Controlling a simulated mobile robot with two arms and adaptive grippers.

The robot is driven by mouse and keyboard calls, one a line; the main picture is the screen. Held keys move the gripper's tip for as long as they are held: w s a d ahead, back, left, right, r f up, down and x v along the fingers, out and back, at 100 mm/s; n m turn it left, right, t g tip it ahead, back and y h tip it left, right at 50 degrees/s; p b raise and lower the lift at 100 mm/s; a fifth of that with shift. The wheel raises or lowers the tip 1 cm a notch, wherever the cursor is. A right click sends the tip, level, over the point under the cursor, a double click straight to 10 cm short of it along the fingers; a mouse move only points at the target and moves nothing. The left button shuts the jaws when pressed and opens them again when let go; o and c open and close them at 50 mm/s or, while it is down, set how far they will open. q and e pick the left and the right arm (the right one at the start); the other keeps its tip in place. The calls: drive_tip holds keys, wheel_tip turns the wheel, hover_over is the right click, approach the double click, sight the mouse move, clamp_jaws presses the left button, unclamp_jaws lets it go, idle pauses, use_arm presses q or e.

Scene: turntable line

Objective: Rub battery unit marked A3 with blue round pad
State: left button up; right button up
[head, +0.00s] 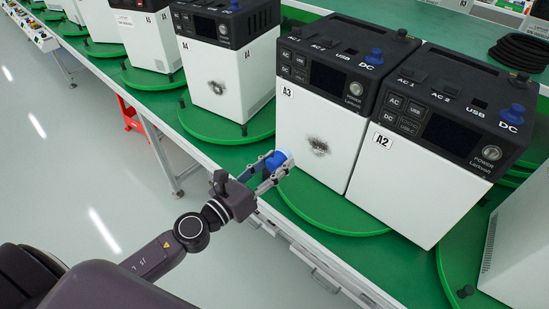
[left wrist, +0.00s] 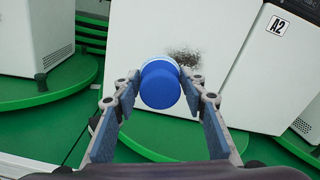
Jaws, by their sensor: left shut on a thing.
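The battery unit marked A3 (head: 316,151) is a white box with a black top, standing on a green turntable. A dark smudge (head: 319,146) marks its front face; the smudge also shows in the left wrist view (left wrist: 184,58). My left gripper (head: 273,166) is shut on the blue round pad (head: 277,160), in front of the unit's lower left. In the left wrist view the pad (left wrist: 160,86) sits between the fingers, its pale side toward the white face, just below and left of the smudge. I cannot tell whether it touches the face. My right gripper is not in view.
Unit A2 (head: 407,185) stands close against the right side of A3. Another smudged unit (head: 222,85) stands on a turntable to the left. A black coiled cable (head: 520,52) lies at the back right. Open floor (head: 60,150) lies left of the green bench.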

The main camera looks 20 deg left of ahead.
use_arm(q)
drive_tip(key=shift+r, duration=0.1)
drive_tip(key=shift+w+r, duration=0.1)
drive_tip(key=shift+w, duration=0.1)
drive_tip(key=shift+w+d, duration=0.2)
drive_tip(key=shift+w, duration=0.1)
drive_tip(key=p+x, duration=0.1)
drive_tip(key=x, duration=0.1)
drive_tip(key=shift+w+d+r, duration=0.1)
drive_tip(key=shift+w+d, duration=0.05)
drive_tip(key=shift+w, duration=0.1)
drive_tip(key=shift+p+x, duration=0.45)
drive_tip(key=shift+x, duration=0.7)
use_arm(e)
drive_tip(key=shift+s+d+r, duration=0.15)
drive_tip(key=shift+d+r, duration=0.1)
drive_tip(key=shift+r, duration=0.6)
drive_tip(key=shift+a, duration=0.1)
